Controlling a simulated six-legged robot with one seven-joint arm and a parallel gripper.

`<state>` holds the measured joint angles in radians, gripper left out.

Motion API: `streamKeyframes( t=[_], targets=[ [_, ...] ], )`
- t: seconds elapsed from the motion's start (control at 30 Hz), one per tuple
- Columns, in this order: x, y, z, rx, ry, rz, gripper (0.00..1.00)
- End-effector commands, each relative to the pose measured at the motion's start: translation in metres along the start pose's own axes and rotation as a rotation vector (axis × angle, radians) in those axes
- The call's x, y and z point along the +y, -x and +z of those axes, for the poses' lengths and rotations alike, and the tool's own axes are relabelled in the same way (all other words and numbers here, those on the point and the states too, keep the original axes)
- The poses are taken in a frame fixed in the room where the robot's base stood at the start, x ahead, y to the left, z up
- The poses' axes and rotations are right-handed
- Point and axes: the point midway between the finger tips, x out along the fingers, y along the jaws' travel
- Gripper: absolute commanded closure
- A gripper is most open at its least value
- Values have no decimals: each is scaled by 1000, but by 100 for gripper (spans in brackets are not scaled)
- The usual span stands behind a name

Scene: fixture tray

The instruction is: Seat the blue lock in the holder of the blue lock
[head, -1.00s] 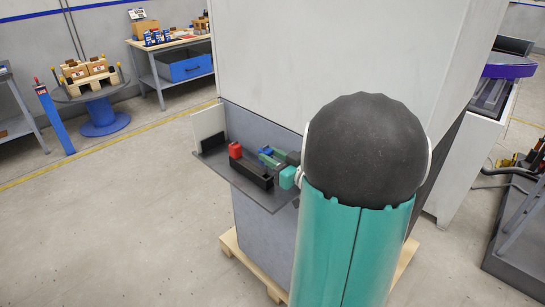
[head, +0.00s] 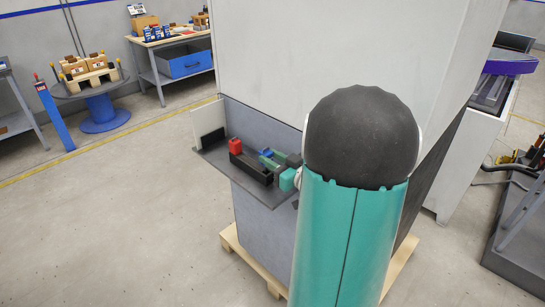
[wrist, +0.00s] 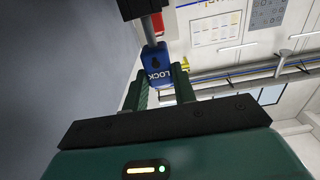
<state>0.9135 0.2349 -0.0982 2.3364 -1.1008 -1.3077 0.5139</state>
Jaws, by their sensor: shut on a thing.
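The blue lock (wrist: 157,66), marked LOCK, is between the two fingers of my gripper (wrist: 161,80) in the wrist view, with its grey shackle pointing away from my palm. The shackle's far end meets or overlaps a black block (wrist: 138,8); I cannot tell whether they touch. In the head view my gripper (head: 271,161) is at the right of the black holder tray (head: 250,168), and a little of the blue lock (head: 266,153) shows. I cannot make out which part of the tray is the blue lock's holder.
A red lock (head: 235,146) stands at the tray's left end; red (wrist: 158,23) also shows beside the black block in the wrist view. The tray rests on a grey shelf (head: 270,200) on a large cabinet (head: 270,60). A white panel (head: 209,118) stands at the shelf's left end.

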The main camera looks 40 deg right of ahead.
Motion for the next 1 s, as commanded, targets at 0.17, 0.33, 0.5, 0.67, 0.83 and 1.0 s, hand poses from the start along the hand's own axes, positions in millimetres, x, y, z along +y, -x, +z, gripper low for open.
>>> streamKeyframes(
  t=[0.17, 0.33, 0.5, 0.67, 0.83, 1.0],
  targets=[
    [0, 0, 4, 0, -1, 0, 98],
    [0, 0, 8, 1, 0, 0, 98],
    [0, 0, 12, 1, 0, 0, 98],
    [0, 0, 15, 1, -1, 0, 98],
    [0, 0, 20, 0, -1, 0, 98],
    [0, 0, 23, 0, 0, 0, 98]
  ],
)
